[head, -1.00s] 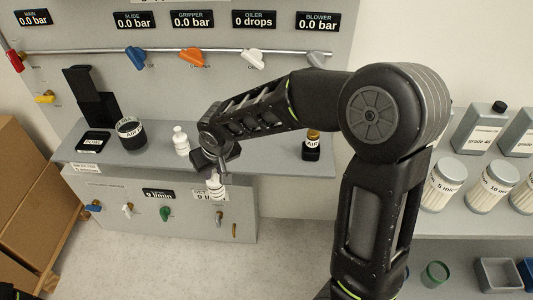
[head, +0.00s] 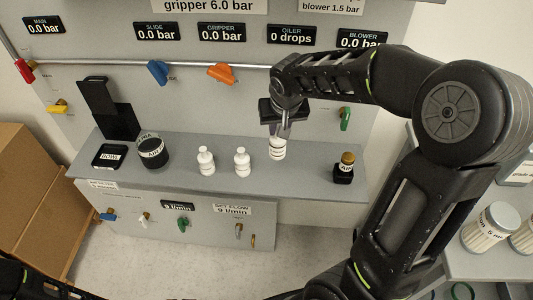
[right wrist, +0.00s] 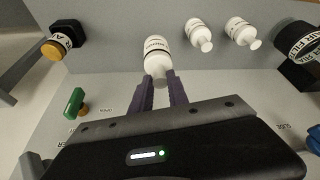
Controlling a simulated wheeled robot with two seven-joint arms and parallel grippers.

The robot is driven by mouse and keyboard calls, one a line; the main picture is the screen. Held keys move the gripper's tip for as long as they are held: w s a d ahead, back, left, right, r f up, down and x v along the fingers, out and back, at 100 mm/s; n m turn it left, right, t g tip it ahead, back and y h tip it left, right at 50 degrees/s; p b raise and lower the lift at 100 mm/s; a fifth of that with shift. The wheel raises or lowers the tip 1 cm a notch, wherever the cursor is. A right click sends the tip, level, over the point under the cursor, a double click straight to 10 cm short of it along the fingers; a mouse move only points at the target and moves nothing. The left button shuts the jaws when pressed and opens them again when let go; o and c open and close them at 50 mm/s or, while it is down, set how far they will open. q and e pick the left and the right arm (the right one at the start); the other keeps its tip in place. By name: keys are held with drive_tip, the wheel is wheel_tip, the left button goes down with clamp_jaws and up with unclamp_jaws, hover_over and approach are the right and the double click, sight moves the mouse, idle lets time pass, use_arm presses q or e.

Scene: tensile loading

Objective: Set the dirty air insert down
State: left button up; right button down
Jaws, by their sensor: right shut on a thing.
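My right gripper (head: 284,128) is shut on a white, bottle-shaped insert (head: 277,149) with a dark printed label. It is held upright over or on the grey shelf (head: 310,178); I cannot tell whether its base touches. In the right wrist view the purple-grey fingers (right wrist: 158,92) close on the neck of this held insert (right wrist: 157,52). Two similar white inserts stand on the shelf to its left in the head view, one (head: 206,162) farther left and one (head: 242,162) nearer. I do not see my left gripper.
A black-and-amber labelled jar (head: 344,168) stands right of the held insert. A black labelled filter bowl (head: 152,151) and a black stand (head: 110,112) are at the shelf's left. A valve panel with pressure displays rises behind.

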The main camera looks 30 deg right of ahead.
sight(281, 151)
drive_tip(key=shift+d+r, duration=0.3)
drive_tip(key=shift+d, duration=0.15)
drive_tip(key=shift+s, duration=0.2)
wheel_tip(281, 151, down, 6)
drive_tip(key=shift+w+f, duration=0.15)
drive_tip(key=shift+f, duration=1.85)
drive_tip(key=shift+f, duration=0.15)
drive_tip(key=c, duration=1.3)
unclamp_jaws()
